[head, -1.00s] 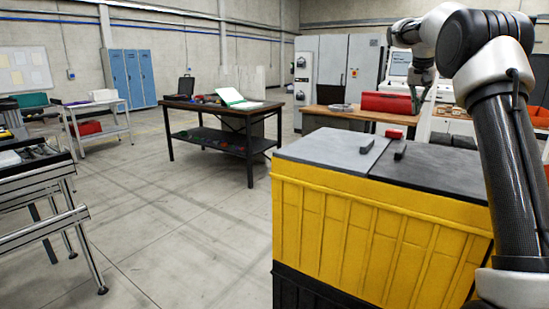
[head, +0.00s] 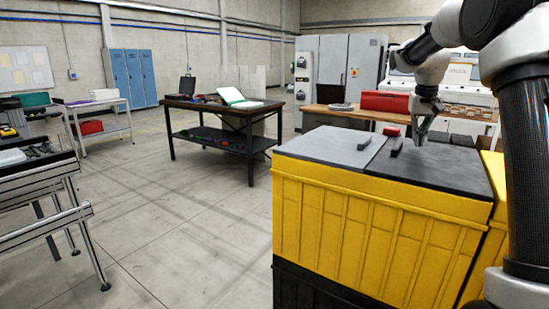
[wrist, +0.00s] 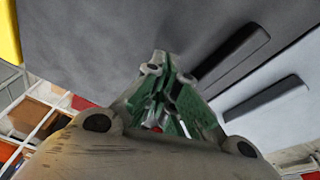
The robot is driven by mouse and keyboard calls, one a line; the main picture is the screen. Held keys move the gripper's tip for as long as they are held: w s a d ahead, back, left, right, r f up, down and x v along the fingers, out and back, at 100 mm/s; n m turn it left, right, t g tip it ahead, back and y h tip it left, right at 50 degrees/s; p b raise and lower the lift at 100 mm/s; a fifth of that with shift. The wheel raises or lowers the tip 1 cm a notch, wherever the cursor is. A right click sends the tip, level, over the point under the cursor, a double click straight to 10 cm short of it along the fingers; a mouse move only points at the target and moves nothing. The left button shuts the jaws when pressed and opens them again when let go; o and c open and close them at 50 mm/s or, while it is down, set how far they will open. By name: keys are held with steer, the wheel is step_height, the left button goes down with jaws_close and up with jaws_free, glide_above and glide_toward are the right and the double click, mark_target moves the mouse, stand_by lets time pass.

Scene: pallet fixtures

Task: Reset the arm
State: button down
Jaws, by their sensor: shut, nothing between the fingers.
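My gripper (head: 422,138) hangs at the end of my arm, pointing down over the dark grey lid at the right part of the yellow box top. In the wrist view my gripper (wrist: 165,95) shows its green-sided fingers closed together with nothing between them. The lid surface fills much of the wrist view behind the fingers. I cannot tell how small the gap between the fingertips and the lid is.
The yellow box (head: 365,235) has a light grey lid (head: 325,147) and a dark lid (head: 435,170), each with a black handle. A workbench (head: 215,108) stands behind, left of centre. A red case (head: 385,101) lies on a wooden table.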

steer(key=s+a, duration=0.1)
steer(key=s, duration=0.5)
steer(key=s+a+n, duration=0.1)
steer(key=s+a, duration=0.1)
steer(key=s, duration=0.5)
steer(key=s+a+n, duration=0.1)
steer(key=s+a, duration=0.1)
steer(key=s, duration=0.5)
steer(key=shift+a+f+y, duration=0.15)
steer(key=shift+f+y, duration=0.15)
steer(key=shift+y, duration=0.1)
steer(key=s+a+f+t, duration=0.1)
steer(key=s+a, duration=0.1)
steer(key=s, duration=0.7)
steer(key=s+a+n+t, duration=0.1)
steer(key=s, duration=0.9)
steer(key=shift+s+a+f, duration=0.15)
steer(key=shift+a+f, duration=0.25)
